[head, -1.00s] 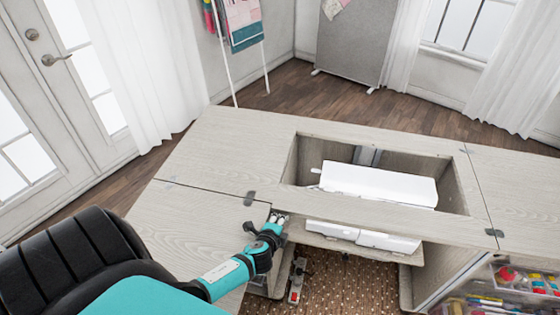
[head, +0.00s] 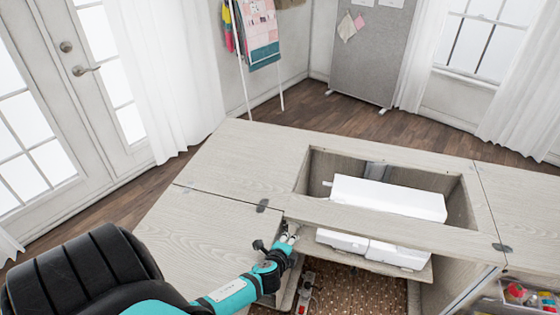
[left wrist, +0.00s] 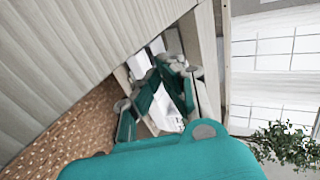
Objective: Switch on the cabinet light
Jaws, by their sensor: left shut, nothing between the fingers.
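The sewing cabinet (head: 226,218) is pale wood-grained, with a white sewing machine (head: 388,197) sunk in the opening of its top. I cannot make out the cabinet light or its switch in either view. My left gripper (head: 288,236) is at the left front corner of the cabinet's knee space, close to the edge of the top. Its fingers are shut and empty. The left wrist view shows the teal-and-grey fingers (left wrist: 160,88) beside pale cabinet panels; I cannot tell whether they touch. My right gripper is out of view.
A narrow grey device with a red part (head: 304,292) lies low in the knee space, just below my left gripper. A brown dotted mat (head: 350,292) covers the floor there. Bins of sewing supplies (head: 522,292) stand at right. The left tabletop is clear.

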